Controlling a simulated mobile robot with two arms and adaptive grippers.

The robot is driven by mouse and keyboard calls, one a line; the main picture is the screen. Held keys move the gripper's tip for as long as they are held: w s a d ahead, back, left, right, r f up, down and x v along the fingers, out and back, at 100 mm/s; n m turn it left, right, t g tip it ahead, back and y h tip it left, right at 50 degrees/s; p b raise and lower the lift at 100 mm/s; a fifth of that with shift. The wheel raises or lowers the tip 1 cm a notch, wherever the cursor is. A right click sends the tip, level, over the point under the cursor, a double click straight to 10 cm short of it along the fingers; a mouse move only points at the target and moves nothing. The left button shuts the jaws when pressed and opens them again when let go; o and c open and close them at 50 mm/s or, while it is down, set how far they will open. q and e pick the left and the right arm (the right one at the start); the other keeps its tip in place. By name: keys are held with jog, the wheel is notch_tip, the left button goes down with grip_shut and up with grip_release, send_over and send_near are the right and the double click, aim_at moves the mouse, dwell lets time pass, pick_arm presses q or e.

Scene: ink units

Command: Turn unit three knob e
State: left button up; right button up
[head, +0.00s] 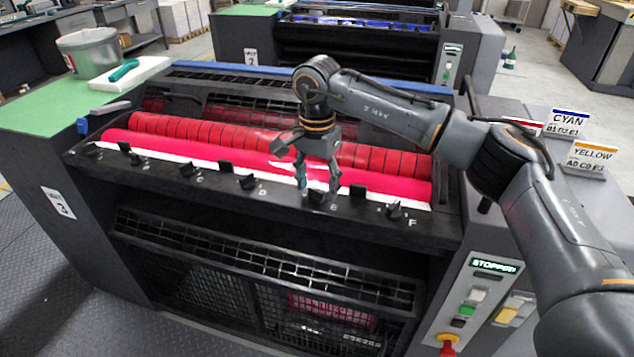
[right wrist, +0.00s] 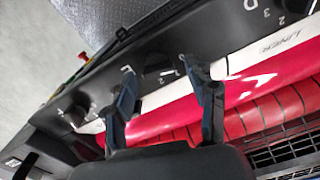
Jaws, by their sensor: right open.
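Unit three is the near press with the "3" plate (head: 58,203) on its side and a row of black knobs along its front ledge. Knob E (head: 316,198) is a small black knob beside its white letter. My right gripper (head: 318,188) points down at it, open, with one finger on each side. In the right wrist view, knob E (right wrist: 155,62) shows between and just beyond the two spread fingertips (right wrist: 158,70). I cannot tell whether the fingers touch it. The knob's exact pointer angle is unclear. My left gripper is not in view.
Knob D (head: 247,182) and knob F (head: 394,211) flank it on the ledge. Magenta rollers (head: 250,150) lie just behind. A control panel reading STOPPED (head: 495,265) is at right. CYAN (head: 568,122) and YELLOW (head: 590,157) cards stand behind my arm.

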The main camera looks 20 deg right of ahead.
notch_tip(320, 180, up, 12)
dwell(0.5)
dwell(0.3)
